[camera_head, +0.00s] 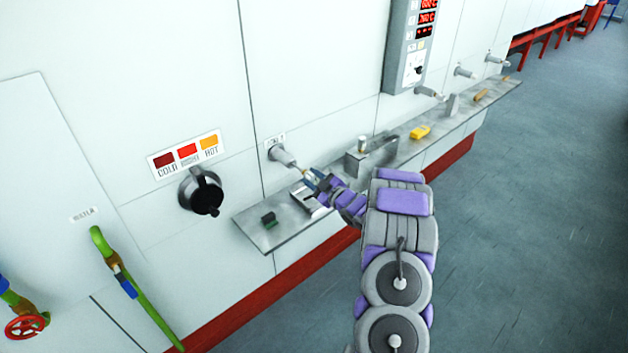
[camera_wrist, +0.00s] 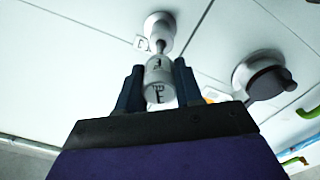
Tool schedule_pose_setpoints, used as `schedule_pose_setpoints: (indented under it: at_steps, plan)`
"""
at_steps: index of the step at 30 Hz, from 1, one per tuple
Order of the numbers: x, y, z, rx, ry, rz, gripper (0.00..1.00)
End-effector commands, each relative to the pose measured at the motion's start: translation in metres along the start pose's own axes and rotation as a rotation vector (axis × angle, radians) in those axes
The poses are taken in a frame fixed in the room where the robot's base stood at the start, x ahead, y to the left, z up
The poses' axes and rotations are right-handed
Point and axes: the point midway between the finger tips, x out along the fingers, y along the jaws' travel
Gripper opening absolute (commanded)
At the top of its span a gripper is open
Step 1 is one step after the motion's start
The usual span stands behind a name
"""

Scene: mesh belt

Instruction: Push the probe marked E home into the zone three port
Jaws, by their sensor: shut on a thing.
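My gripper (camera_head: 318,183) is at the wall above the near end of the metal shelf. In the wrist view my gripper (camera_wrist: 158,88) is shut on a pale grey cylindrical probe (camera_wrist: 159,75), with a dark letter that looks like E on it. The probe's thin end points at a round wall port (camera_wrist: 160,24) and looks lined up with it. I cannot tell whether the tip is inside. That port (camera_head: 281,155) also shows in the head view, with a small label above it, too small to read surely. The probe (camera_head: 307,173) is partly hidden by the fingers.
More wall fittings (camera_head: 465,72) stick out farther along. A black knob (camera_head: 203,192) is left of the port. The floor at right is clear.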

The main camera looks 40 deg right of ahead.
Motion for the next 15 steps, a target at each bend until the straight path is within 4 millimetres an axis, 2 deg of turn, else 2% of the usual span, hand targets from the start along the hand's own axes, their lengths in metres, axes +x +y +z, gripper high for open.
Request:
schedule_pose_setpoints:
  at_steps: [15]
  plan:
    - [0.012, 0.001, 0.0, -0.001, 0.0, 0.001, 0.09]
